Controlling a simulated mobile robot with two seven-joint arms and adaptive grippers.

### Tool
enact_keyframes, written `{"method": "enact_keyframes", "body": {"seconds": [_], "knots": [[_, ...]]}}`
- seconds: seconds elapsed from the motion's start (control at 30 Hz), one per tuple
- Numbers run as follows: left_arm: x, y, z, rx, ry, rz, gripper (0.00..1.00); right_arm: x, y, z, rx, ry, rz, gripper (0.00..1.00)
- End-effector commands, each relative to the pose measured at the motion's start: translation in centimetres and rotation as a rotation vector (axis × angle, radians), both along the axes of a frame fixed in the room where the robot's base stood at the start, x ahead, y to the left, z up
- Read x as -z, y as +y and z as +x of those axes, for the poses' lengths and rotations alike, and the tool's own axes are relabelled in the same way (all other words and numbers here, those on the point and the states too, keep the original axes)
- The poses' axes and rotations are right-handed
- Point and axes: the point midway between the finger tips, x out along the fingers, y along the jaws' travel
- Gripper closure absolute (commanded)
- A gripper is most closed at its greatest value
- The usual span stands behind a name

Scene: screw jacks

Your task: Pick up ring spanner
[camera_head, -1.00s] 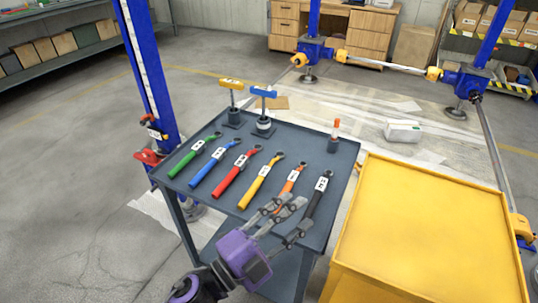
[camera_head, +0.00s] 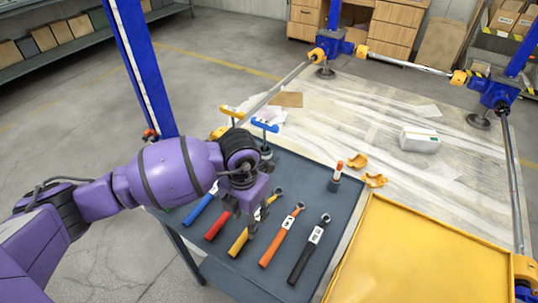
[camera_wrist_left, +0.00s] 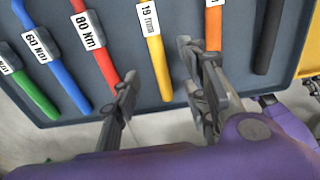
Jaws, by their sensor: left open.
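Several tools with coloured handles lie in a row on the dark table (camera_head: 335,208). The yellow-handled ring spanner (camera_head: 238,244), marked 19 mm in the wrist view (camera_wrist_left: 154,50), lies under my left gripper (camera_head: 242,218). In the wrist view my left gripper (camera_wrist_left: 158,88) is open, its fingers apart on either side of the yellow handle's line; nothing is held. An orange-handled spanner (camera_head: 272,250) and a black one (camera_head: 300,262) lie to the right. A red tool (camera_head: 214,226) and a blue one (camera_head: 197,212) lie to the left; the green one is mostly hidden by my arm.
An orange-topped tool (camera_head: 336,178) stands upright near the table's back right. Blue (camera_head: 264,125) and yellow (camera_head: 231,111) T-handles stand at the back. A yellow tray (camera_head: 425,250) adjoins on the right. A blue post (camera_head: 143,70) rises at the left.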

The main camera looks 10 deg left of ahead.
Motion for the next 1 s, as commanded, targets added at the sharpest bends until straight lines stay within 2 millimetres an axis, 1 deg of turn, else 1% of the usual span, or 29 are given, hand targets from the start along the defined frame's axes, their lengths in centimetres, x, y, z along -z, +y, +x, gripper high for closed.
{"method": "enact_keyframes", "body": {"seconds": [0.03,0.13,0.3,0.4,0.5,0.67,0.7,1.0], "knots": [[0.6,0.0,0.0,-0.001,0.002,0.001,0.59,0.0,0.0,-0.2,0.001,0.003,-0.001,0.6],[1.7,0.0,0.2,-0.001,0.003,-0.001,0.59,-0.2,-0.1,0.0,0.0,0.0,-0.001,0.6],[4.4,-0.1,0.6,-0.001,0.003,-0.001,0.59,-0.6,0.0,0.7,-0.002,-0.014,0.001,0.6],[5.4,-0.1,0.7,0.002,0.002,-0.002,0.59,-0.6,0.1,1.1,-0.004,-0.02,0.002,0.6],[5.8,-0.1,0.7,0.002,0.0,-0.002,0.59,-0.7,0.2,1.3,-0.005,-0.023,0.002,0.6],[5.8,-0.1,0.7,0.002,0.0,-0.002,0.59,-0.6,0.1,1.3,-0.004,-0.023,0.002,0.6],[5.8,-0.1,0.7,0.002,0.0,-0.002,0.61,-0.6,0.1,1.3,-0.004,-0.023,0.002,0.6],[5.8,-0.1,0.7,0.002,0.0,-0.002,1.0,-0.5,0.0,0.8,-0.002,-0.015,0.001,0.6]]}}
